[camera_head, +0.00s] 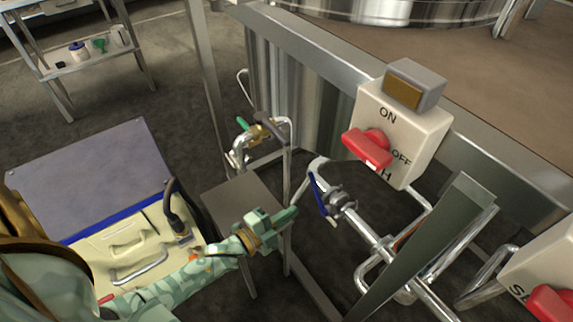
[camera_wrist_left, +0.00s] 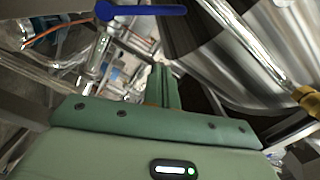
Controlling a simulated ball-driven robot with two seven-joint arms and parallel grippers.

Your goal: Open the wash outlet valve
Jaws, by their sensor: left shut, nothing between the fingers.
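A valve with a long blue lever (camera_head: 317,195) sits on a steel pipe near the middle of the head view. The blue lever (camera_wrist_left: 140,11) also crosses the top of the left wrist view. A second valve, brass with a green handle (camera_head: 242,123), is farther back. No label shows which is the wash outlet valve. My left gripper (camera_head: 288,216) is shut and empty, just left of the blue lever and apparently apart from it. Its green fingers (camera_wrist_left: 163,86) point up in the left wrist view. My right gripper is not in view.
A switch box with a red knob (camera_head: 367,147) is fixed to the steel frame, and another red-knobbed box (camera_head: 551,302) is at lower right. A small grey table (camera_head: 238,200) stands beside my left forearm. A slanted metal post (camera_head: 420,245) stands right of the pipe.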

